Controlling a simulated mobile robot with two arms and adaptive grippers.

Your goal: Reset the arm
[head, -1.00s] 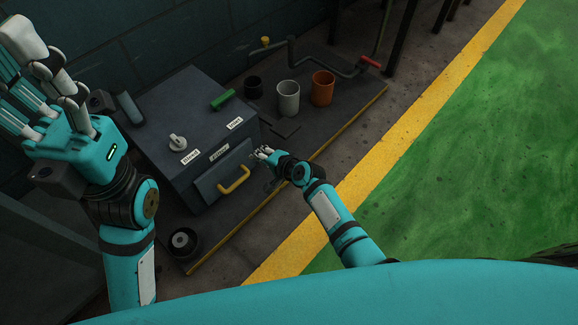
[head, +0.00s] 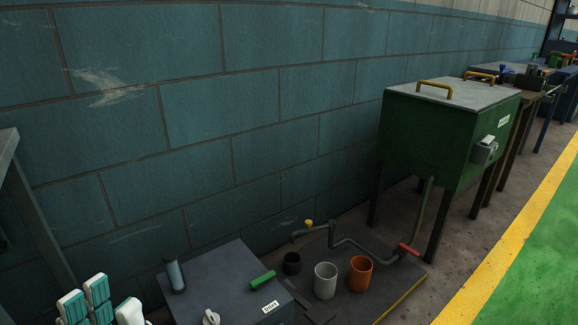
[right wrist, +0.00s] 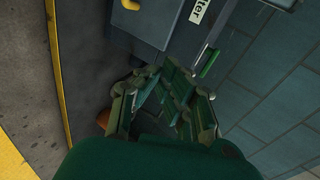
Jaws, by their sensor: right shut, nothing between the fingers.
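My left gripper (head: 98,305) shows only its white and teal finger ends at the bottom left of the head view. The ends stand upright and apart, with nothing seen between them; the palm is out of frame. My right gripper (right wrist: 165,105) shows in the right wrist view, its fingers closed and empty, beside a grey box. This box (head: 222,268) is at the bottom of the head view, with a white knob (head: 211,317), a green handle (head: 263,280) and an upright grey cylinder (head: 174,275).
A black cup (head: 291,264), a grey cup (head: 325,281) and an orange cup (head: 360,274) stand behind the box. A bent pipe with a red grip (head: 408,249) runs past them. A green cabinet (head: 440,135) stands on legs at right. The green floor (head: 545,250) is clear.

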